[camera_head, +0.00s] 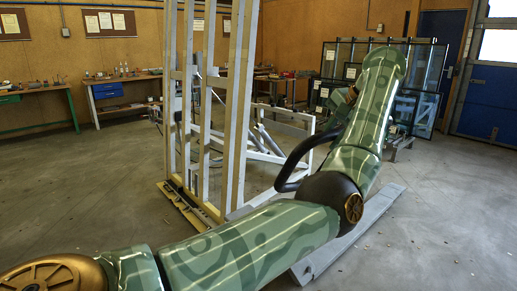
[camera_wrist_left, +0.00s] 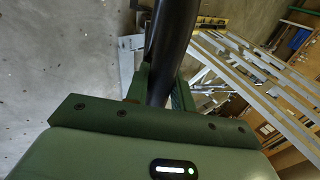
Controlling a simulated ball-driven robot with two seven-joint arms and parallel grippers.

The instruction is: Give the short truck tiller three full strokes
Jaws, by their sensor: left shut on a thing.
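The truck tiller (camera_head: 297,156) shows in the head view as a black curved bar left of my left arm's wrist. In the left wrist view a thick black bar (camera_wrist_left: 174,35), which I take to be the tiller, runs down between the fingers. My left gripper (camera_head: 341,103) is partly hidden behind its own arm in the head view. In the left wrist view the left gripper (camera_wrist_left: 160,90) is shut on the black bar, one finger on each side. The tiller's lower end is hidden behind my arm. My right gripper is not in view.
A tall grey frame (camera_head: 237,110) stands left of the tiller, on a yellow-edged base. A long grey beam (camera_head: 375,212) lies low behind my elbow. Glass panes stand on a rack (camera_head: 425,85) at the back right. Workbenches line the back wall. Floor at the right is clear.

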